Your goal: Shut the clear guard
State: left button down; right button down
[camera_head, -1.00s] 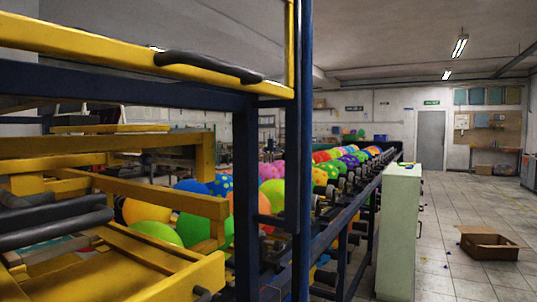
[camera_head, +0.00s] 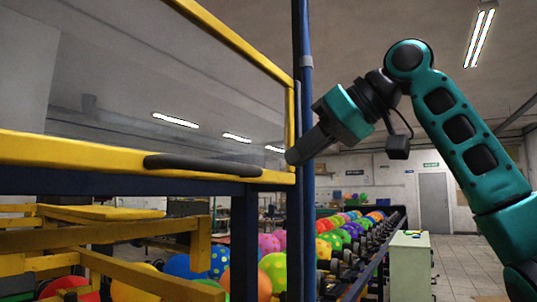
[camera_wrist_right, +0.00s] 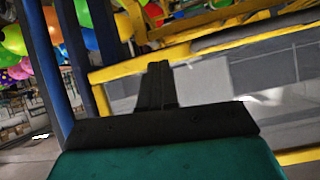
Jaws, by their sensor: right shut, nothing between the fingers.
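The clear guard (camera_head: 170,85) is a see-through panel in a yellow frame, raised above the machine's dark blue beam at the left of the head view. A black handle (camera_head: 203,163) runs along its lower yellow rail. My right gripper (camera_head: 292,157) is shut and empty, its tip at the rail's right end beside the blue post; I cannot tell whether it touches. In the right wrist view the shut fingers (camera_wrist_right: 155,70) point toward the yellow frame, with the clear panel (camera_wrist_right: 275,75) to the right. My left gripper is not in view.
A blue upright post (camera_head: 302,90) stands close by my right gripper. Below the guard is the yellow machine frame (camera_head: 120,240).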

jog(key=s+d+r+n, duration=0.2)
jog(key=s+r, duration=0.7)
jog(key=s, duration=0.1)
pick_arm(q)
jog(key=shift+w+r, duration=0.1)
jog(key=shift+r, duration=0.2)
pick_arm(e)
jog(key=s+d+f+x, duration=0.1)
jog(key=f+x, duration=0.1)
jog(key=x, duration=1.1)
jog(key=shift+s+f, duration=0.15)
